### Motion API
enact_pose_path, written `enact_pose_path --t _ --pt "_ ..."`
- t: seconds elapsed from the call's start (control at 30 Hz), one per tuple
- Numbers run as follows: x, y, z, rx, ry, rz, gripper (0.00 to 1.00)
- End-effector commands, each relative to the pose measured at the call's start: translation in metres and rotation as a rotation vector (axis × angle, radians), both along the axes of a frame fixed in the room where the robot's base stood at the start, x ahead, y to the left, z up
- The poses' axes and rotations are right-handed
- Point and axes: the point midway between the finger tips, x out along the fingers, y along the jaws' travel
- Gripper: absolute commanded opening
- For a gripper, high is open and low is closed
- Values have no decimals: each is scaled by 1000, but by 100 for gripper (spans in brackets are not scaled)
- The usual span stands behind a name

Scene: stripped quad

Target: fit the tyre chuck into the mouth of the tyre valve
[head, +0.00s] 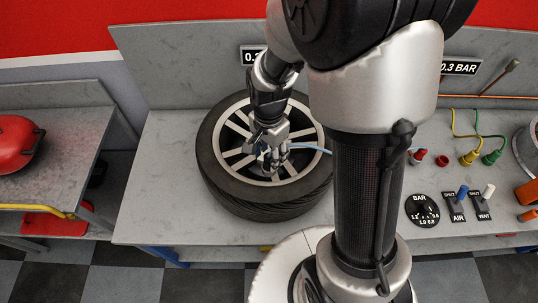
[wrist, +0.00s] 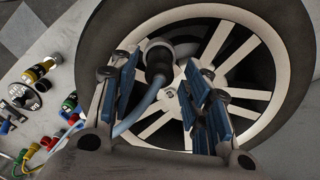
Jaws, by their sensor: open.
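The wheel's black tyre (head: 225,180) lies flat on the bench, with a light spoked rim. My gripper (head: 270,160) points down over the rim in the head view. In the wrist view my gripper (wrist: 162,62) is open, with blue-padded fingers apart. The tyre chuck (wrist: 157,60) is a dark cylinder with a pale blue hose (wrist: 143,105), seen between the fingertips near the rim's edge. The fingers do not visibly close on it. I cannot make out the tyre valve, nor tell whether the chuck is seated in it; the gripper hides this area in the head view.
The blue hose (head: 308,147) runs right across the tyre. Right of my arm are red, yellow (head: 470,157) and green connectors, a BAR dial (head: 422,210) and AIR and VENT switches. A panel stands behind the bench. Bare bench (head: 150,200) lies left of the tyre.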

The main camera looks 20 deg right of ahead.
Motion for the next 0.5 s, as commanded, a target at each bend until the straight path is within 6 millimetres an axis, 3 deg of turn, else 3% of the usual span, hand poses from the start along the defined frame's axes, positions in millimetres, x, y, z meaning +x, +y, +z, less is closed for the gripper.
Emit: enact_pose_path --t 0.1,0.3,0.5 --pt "1 0 30 0 -7 0 44" --pt "1 0 72 0 -4 0 44" --pt "1 0 97 0 -2 0 44"
